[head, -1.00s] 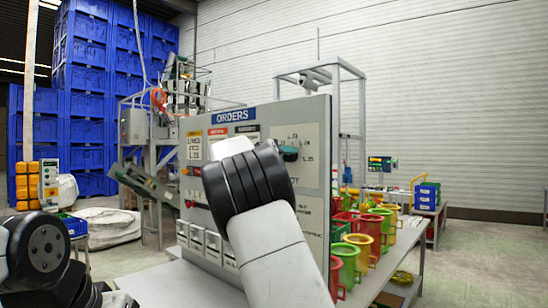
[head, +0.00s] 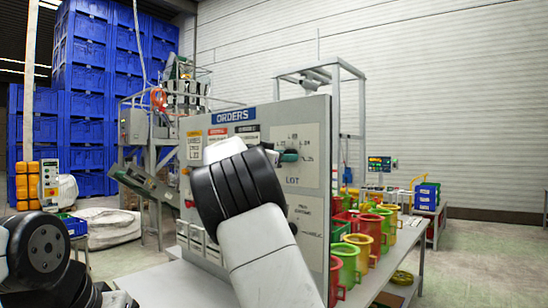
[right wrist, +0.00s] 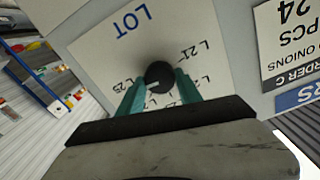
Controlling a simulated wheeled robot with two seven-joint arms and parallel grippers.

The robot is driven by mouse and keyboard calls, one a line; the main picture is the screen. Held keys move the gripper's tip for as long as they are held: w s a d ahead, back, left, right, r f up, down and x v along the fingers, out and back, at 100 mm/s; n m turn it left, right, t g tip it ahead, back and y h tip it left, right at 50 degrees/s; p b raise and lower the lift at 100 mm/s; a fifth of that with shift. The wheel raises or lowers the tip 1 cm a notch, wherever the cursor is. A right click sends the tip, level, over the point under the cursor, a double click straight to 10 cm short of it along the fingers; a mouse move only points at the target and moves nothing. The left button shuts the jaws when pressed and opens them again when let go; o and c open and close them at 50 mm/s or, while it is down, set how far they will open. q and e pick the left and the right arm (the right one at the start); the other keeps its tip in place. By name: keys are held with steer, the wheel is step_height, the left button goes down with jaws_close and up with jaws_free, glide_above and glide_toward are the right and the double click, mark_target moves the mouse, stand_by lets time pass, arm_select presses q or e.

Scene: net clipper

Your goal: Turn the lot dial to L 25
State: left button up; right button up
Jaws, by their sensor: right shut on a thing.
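The lot dial (right wrist: 158,74) is a round black knob on a white plate of the orders board. In the right wrist view it sits between the teal fingers of my right gripper (right wrist: 160,92), which is shut on it. The plate appears upside down there, with LOT above the knob. A small white mark on the knob faces down and left, on the L 25 (right wrist: 121,85) side; L 21 (right wrist: 187,51) is on the other side. In the head view my right gripper (head: 290,156) reaches the plate and hides the knob. My left gripper is not visible, only my left arm.
The grey orders board (head: 318,220) stands on a grey table (head: 150,284). Order cards and small white holders are on its face. Green, red and orange buckets (head: 370,235) stand behind it to the right. Blue crates (head: 85,105) are stacked at the back left.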

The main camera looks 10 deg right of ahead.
steer(key=shift+f+m, duration=0.15)
steer(key=shift+m, duration=0.35)
steer(key=o, duration=1.4)
steer(key=shift+c, duration=0.2)
steer(key=v, duration=0.7)
steer(key=shift+s+a, duration=0.25)
steer(key=shift+a, duration=0.05)
